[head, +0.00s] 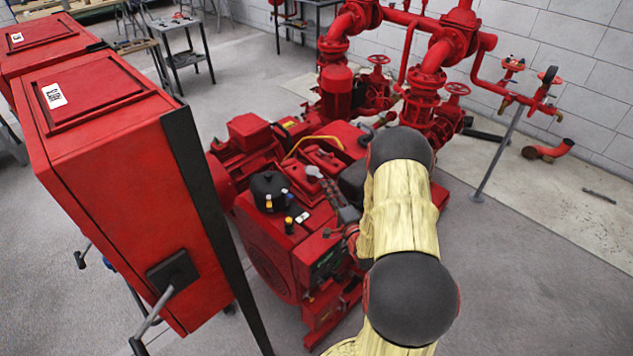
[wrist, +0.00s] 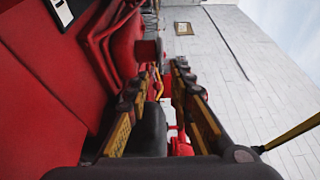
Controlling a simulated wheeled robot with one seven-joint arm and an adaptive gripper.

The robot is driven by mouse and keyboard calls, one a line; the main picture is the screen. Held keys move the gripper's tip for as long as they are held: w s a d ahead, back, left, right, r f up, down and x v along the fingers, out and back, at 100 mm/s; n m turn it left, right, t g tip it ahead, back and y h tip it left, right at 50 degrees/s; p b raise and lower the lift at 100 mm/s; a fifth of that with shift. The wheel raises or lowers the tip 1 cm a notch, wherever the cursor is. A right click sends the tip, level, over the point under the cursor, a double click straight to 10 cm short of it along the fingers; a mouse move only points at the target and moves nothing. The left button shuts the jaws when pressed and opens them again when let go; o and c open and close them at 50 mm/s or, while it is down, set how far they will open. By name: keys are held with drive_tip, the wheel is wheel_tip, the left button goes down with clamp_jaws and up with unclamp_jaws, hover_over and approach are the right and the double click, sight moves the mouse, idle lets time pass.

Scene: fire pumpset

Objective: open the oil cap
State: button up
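The red engine block (head: 275,240) of the pumpset stands in the middle of the head view. I cannot tell for sure which part is the oil cap. In the head view my sleeved forearm hides much of the engine's right side.
A black round canister (head: 270,192) and a small yellow-topped part (head: 289,224) are on the engine. A yellow curved handle (head: 313,140) arches behind. A tall red cabinet (head: 130,190) stands at left. Red pipes with valves (head: 435,85) rise behind.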

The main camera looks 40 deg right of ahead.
sight(321, 178)
drive_tip(key=b+x, duration=0.1)
drive_tip(key=x, duration=0.5)
drive_tip(key=shift+c, duration=1.2)
clamp_jaws()
